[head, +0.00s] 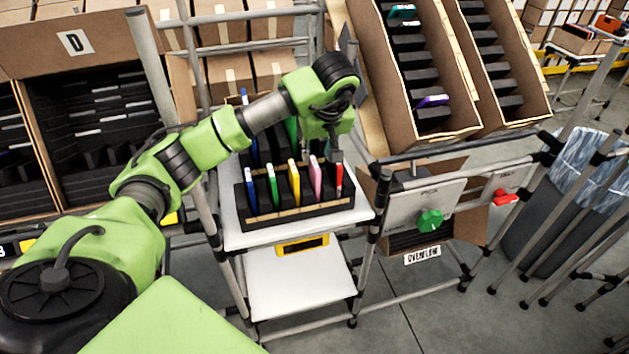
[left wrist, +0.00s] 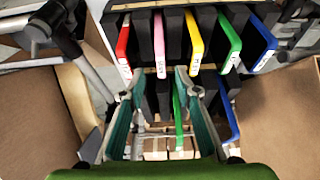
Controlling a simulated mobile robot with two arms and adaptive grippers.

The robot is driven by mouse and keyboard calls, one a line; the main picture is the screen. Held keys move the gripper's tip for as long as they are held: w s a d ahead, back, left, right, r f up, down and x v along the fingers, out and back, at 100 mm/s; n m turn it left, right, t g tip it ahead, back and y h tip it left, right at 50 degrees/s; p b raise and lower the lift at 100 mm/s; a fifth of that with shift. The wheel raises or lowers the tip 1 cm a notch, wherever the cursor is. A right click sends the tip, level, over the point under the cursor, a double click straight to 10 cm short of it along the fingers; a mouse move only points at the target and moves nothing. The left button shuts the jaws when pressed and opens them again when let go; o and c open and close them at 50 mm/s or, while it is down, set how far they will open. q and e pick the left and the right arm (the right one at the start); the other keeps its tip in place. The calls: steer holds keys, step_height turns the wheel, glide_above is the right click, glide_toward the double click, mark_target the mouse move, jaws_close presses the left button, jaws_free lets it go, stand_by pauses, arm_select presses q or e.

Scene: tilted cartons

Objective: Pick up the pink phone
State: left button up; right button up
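The pink phone (head: 316,178) stands upright in a slot of the black rack (head: 290,216), between a yellow phone (head: 294,181) and a red phone (head: 339,179). My left gripper (head: 336,152) hangs over the right part of the rack, near the pink and red phones. In the left wrist view the fingers of the gripper (left wrist: 160,76) are spread with nothing between them. The pink phone (left wrist: 160,45) shows just beyond the fingertips, apart from them. My right gripper is not in view.
A green phone (head: 272,184) and a blue phone (head: 250,186) stand in the rack's front row. More phones stand in the row behind. The rack sits on a white shelf (head: 228,215) of a pipe-frame cart. Tilted cartons (head: 455,138) stand at the right.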

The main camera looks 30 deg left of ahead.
mark_target(315, 162)
arm_select(q)
steer(key=shift+w+a+f, duration=0.1)
steer(key=shift+f, duration=0.3)
steer(key=shift+a+f+p, duration=0.1)
steer(key=shift+f+p, duration=0.25)
steer(key=shift+p, duration=0.1)
steer(key=p+x, duration=0.1)
steer(key=x, duration=0.2)
steer(key=shift+a+f+p, duration=0.1)
steer(key=shift+f+p, duration=0.05)
steer(key=shift+p, duration=0.2)
steer(key=shift+w+a+f, duration=0.15)
steer(key=shift+w+f, duration=0.05)
steer(key=shift+f, duration=0.25)
jaws_close()
